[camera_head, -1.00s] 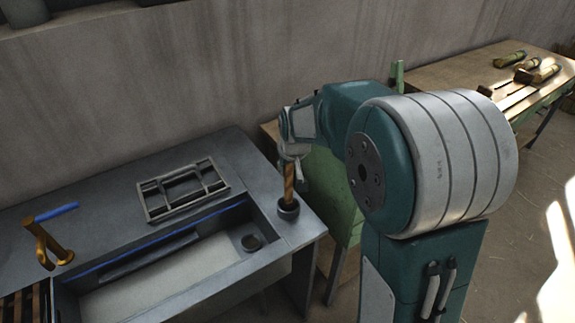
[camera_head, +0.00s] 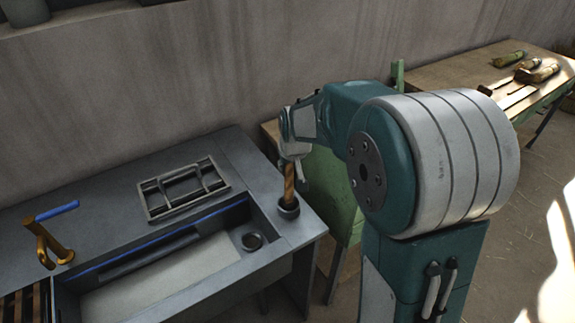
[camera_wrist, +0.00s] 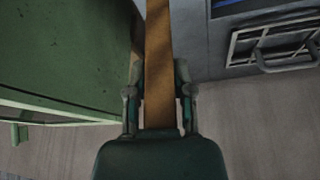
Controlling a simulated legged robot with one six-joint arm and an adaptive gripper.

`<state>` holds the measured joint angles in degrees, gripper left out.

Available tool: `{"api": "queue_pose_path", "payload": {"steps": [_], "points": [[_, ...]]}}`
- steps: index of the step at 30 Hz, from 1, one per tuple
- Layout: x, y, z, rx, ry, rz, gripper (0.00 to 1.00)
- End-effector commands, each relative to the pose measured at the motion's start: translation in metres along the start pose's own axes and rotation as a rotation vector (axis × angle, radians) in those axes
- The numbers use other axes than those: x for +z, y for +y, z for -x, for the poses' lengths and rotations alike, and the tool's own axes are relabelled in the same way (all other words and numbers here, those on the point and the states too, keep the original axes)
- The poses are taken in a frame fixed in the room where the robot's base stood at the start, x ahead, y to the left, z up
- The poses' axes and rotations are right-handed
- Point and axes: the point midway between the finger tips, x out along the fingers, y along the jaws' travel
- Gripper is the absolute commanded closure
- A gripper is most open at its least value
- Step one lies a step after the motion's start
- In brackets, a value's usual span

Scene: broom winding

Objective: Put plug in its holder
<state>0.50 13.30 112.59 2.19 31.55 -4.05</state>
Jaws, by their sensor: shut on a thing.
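My gripper (camera_head: 294,152) is shut on the upper part of a brown wooden handle above the right end of the grey sink counter. The handle, which I take to be the plug's (camera_head: 289,184), stands nearly upright. Its lower end meets a dark round cup-like piece (camera_head: 288,208) on the counter; I cannot tell whether this is the holder or part of the plug. In the wrist view the handle (camera_wrist: 158,50) runs up between the two fingers (camera_wrist: 158,100). The handle's top is hidden by the gripper.
The sink basin (camera_head: 165,278) has a dark round drain (camera_head: 252,241) at its right end. A metal rack (camera_head: 182,188) lies behind it. A brass tap (camera_head: 50,242) with a blue lever (camera_head: 57,211) stands at left. A green cabinet (camera_head: 335,195) stands close on the right.

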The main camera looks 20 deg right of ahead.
Motion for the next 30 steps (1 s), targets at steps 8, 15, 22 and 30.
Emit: {"api": "queue_pose_path", "payload": {"steps": [8,15,22,30], "points": [[0.0012,0.0000,-0.0040,0.000,0.000,0.000,1.00],[0.0027,0.0000,-0.0075,0.000,0.001,0.000,1.00],[0.0034,0.0000,-0.0096,0.000,0.001,0.000,0.55],[0.0039,0.0000,-0.0098,0.000,-0.001,0.000,0.55]]}}
